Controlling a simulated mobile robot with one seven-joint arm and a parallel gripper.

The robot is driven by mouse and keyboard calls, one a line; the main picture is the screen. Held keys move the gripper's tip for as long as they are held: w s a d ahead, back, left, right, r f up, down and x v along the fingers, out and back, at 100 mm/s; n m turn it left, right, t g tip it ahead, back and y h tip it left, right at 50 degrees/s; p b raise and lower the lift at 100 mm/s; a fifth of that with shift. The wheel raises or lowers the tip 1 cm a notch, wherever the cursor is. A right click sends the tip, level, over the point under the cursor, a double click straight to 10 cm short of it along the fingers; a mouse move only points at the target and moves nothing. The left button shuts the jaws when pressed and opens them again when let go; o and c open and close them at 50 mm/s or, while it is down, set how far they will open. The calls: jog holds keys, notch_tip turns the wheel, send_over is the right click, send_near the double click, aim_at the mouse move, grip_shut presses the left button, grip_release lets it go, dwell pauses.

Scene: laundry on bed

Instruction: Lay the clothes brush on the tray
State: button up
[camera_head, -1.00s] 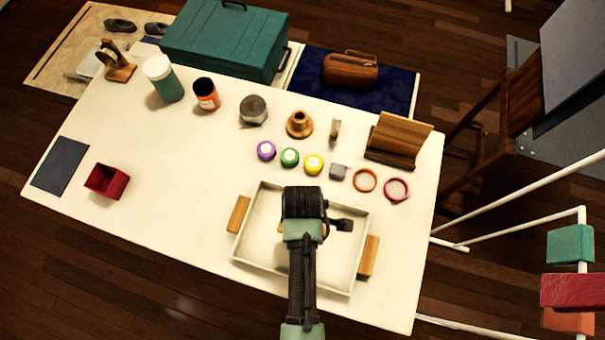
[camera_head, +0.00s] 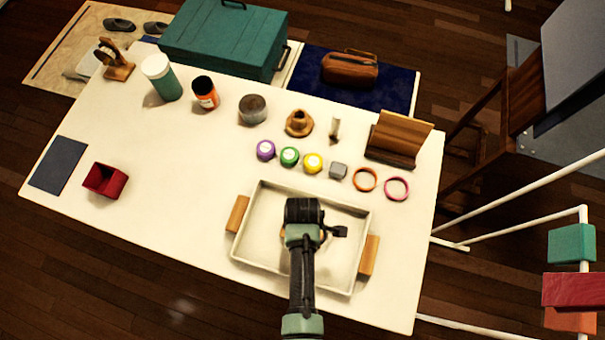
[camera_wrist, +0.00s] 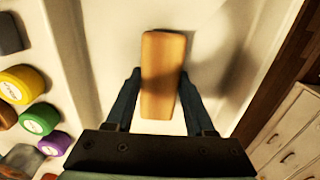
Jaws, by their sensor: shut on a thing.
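The clothes brush, a plain wooden block (camera_wrist: 163,75), is between the two dark fingers of my gripper (camera_wrist: 160,88) in the wrist view. The fingers are shut on its sides. The white tray (camera_head: 254,203) with two wooden side handles lies near the front of the table. In the head view my gripper (camera_head: 304,212) is over the inside of the tray and hides most of the brush. The pale tray floor shows behind the brush in the wrist view. I cannot tell whether the brush touches it.
Behind the tray stand purple, green and yellow pots (camera_head: 289,157), a grey cube (camera_head: 338,171) and two rings (camera_head: 397,188). A red box (camera_head: 105,180) is at the left. A wooden stand (camera_head: 396,140) is at the back right. The table between red box and tray is clear.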

jog(key=o, duration=1.3)
jog(key=shift+f, duration=0.1)
